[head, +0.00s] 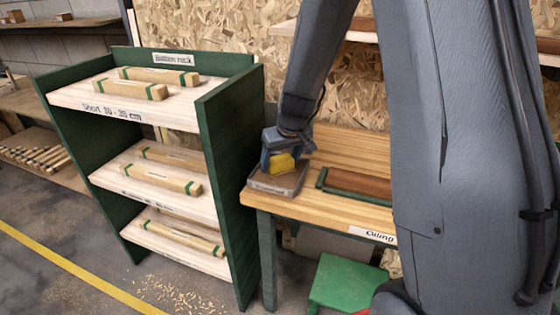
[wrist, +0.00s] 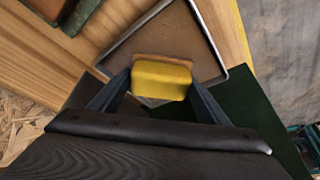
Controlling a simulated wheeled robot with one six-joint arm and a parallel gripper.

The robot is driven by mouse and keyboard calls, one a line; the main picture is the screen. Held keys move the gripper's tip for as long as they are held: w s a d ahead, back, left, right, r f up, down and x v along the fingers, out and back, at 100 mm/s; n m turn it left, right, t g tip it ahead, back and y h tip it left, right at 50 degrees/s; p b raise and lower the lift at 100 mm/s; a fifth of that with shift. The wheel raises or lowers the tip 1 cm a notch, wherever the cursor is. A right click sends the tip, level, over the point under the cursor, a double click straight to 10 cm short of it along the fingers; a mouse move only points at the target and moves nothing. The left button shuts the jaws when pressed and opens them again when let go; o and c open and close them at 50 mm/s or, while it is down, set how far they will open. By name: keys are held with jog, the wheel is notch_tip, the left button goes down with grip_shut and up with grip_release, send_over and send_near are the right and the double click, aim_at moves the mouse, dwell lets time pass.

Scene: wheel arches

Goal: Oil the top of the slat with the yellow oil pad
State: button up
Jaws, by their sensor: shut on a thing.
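The yellow oil pad (head: 281,163) is between the fingers of my gripper (head: 277,157), which is shut on it. In the wrist view the pad (wrist: 162,80) sits between the fingertips of my gripper (wrist: 157,88), over a shallow grey-rimmed tray (wrist: 222,35). In the head view this tray (head: 290,184) stands at the left end of the oiling table. I cannot tell whether the pad touches the tray's floor. A brown slat (head: 360,184) lies in a green holder (head: 322,178) to the right of the tray. My arm hides its right part.
The wooden oiling table (head: 330,213) bears a label at its front edge. A green batten rack (head: 228,160) with several battens on shelves stands close at the left. A green stool (head: 340,284) is below the table. An OSB wall rises behind the table.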

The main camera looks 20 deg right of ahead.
aim_at(280, 159)
jog(key=shift+r+p, duration=3.1)
jog(key=shift+r, duration=0.4)
